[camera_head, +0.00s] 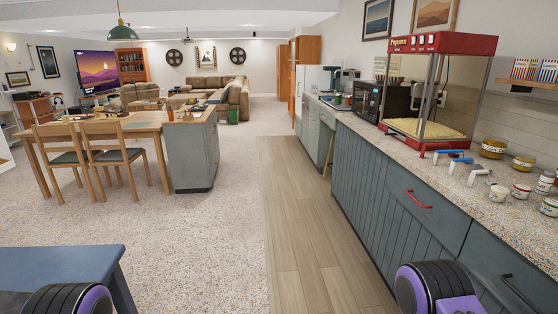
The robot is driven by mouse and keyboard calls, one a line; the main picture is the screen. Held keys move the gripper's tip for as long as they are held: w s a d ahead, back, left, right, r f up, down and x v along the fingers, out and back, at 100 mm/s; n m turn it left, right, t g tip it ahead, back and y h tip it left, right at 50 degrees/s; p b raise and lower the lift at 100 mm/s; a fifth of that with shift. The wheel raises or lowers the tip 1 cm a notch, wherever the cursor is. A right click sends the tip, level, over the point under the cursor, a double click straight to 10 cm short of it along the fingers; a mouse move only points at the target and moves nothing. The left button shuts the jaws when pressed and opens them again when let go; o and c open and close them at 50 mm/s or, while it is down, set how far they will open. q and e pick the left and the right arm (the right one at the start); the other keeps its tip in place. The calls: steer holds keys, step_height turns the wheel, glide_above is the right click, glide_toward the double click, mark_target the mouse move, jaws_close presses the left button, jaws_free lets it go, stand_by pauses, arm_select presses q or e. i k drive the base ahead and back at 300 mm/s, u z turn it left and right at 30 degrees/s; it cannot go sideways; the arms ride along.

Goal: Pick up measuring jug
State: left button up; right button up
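I cannot make out a measuring jug anywhere in the head view. Several small items stand on the far part of the counter and on the wooden-topped island, too small to tell apart. Parts of my two arms, black and purple, show at the bottom left and bottom right edges. Neither gripper shows.
A dining table (145,122) and island (192,155) stand left. A blue bench (60,264) is near left. Floor ahead is clear.

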mark_target(349, 91)
steer(key=i, duration=10.35)
steer(key=z, duration=3.5)
